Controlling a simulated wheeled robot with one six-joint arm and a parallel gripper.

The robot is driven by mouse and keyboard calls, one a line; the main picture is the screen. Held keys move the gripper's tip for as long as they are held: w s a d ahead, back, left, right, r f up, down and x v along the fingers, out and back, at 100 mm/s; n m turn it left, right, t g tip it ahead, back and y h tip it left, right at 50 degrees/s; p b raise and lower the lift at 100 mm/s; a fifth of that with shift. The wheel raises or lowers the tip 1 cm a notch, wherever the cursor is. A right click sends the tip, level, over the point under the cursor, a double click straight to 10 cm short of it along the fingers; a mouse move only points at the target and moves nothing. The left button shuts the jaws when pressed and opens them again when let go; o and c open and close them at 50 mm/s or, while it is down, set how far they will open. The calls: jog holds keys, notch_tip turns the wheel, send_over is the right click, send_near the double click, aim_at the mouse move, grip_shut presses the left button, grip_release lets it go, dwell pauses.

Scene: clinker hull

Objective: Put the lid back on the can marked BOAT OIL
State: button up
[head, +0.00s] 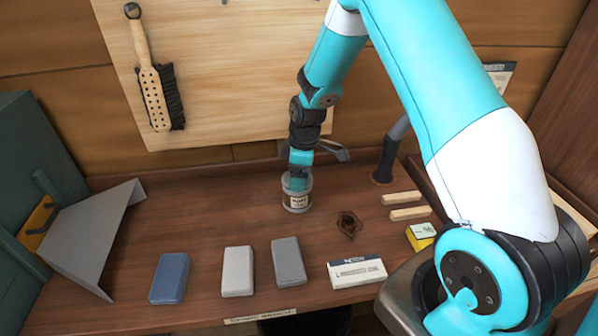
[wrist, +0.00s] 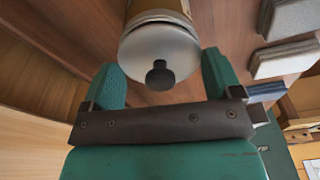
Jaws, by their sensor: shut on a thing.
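The can marked BOAT OIL (head: 297,202) stands upright on the bench; its label is small and only partly readable. My gripper (head: 299,178) points down at the can's top. In the wrist view, the round grey lid (wrist: 150,48) with a black knob (wrist: 160,76) lies between the two teal fingers of my gripper (wrist: 160,72). My gripper is shut on the lid. The lid is at the top of the can, whose side (wrist: 160,8) shows behind it. I cannot tell whether the lid is fully seated.
A blue block (head: 170,278), a white block (head: 237,271) and a grey block (head: 288,261) lie along the front. A white box (head: 356,272) and a dark stain (head: 348,224) are to the right. A vice-like metal fitting (head: 325,150) is close behind the can.

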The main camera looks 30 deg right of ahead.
jog(key=shift+f, duration=0.1)
dwell(0.7)
jog(key=o, duration=0.7)
jog(key=shift+r+p, duration=2.5)
jog(key=shift+r, duration=1.05)
grip_shut()
jog(key=shift+f, duration=0.25)
